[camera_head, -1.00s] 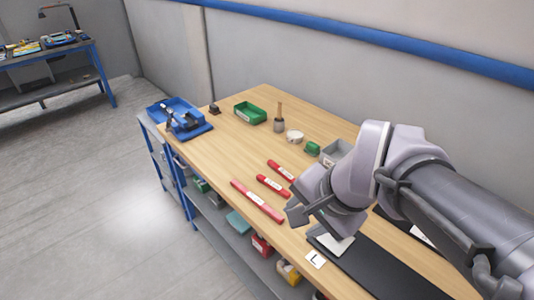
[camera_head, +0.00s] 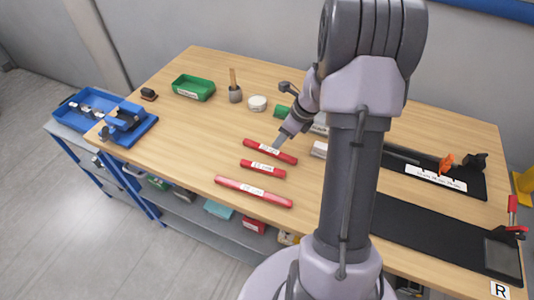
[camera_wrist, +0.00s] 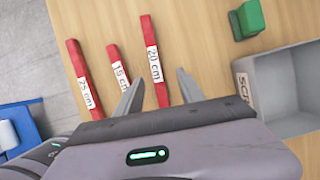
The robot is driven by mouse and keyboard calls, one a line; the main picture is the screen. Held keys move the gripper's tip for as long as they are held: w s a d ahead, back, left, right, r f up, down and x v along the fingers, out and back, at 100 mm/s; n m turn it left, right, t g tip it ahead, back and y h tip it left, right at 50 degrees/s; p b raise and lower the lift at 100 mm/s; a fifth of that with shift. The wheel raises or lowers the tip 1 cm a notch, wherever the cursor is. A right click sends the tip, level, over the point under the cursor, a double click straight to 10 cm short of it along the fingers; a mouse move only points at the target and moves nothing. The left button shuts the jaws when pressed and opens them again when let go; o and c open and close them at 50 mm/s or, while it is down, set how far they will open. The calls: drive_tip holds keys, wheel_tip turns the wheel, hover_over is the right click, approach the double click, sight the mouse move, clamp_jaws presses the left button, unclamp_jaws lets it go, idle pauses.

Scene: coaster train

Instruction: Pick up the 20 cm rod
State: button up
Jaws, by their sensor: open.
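The 20 cm rod (camera_wrist: 150,35) is red with a white "20 cm" label and lies on the wooden bench. In the head view it is the farthest of three red rods (camera_head: 258,147). My gripper (camera_wrist: 160,78) is open and empty. In the wrist view the rod shows between its two fingers, with its near end close to the gripper body. In the head view my gripper (camera_head: 279,145) is over or beside this rod; I cannot tell its height. The 15 cm rod (camera_wrist: 115,56) and the longest rod, labelled 25 cm (camera_wrist: 76,62), lie to the left.
A grey bin (camera_wrist: 275,80) labelled "SCR…" and a green block (camera_wrist: 247,18) stand right of the rods. Black mats (camera_head: 425,228) lie at right.

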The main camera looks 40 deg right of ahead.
sight(270, 150)
drive_tip(key=b+x, duration=0.1)
drive_tip(key=x, duration=0.1)
drive_tip(key=b+x, duration=0.1)
drive_tip(key=x, duration=0.2)
drive_tip(key=a+b+x, duration=0.1)
drive_tip(key=x, duration=0.1)
drive_tip(key=shift+w, duration=0.1)
drive_tip(key=shift+r, duration=0.1)
clamp_jaws()
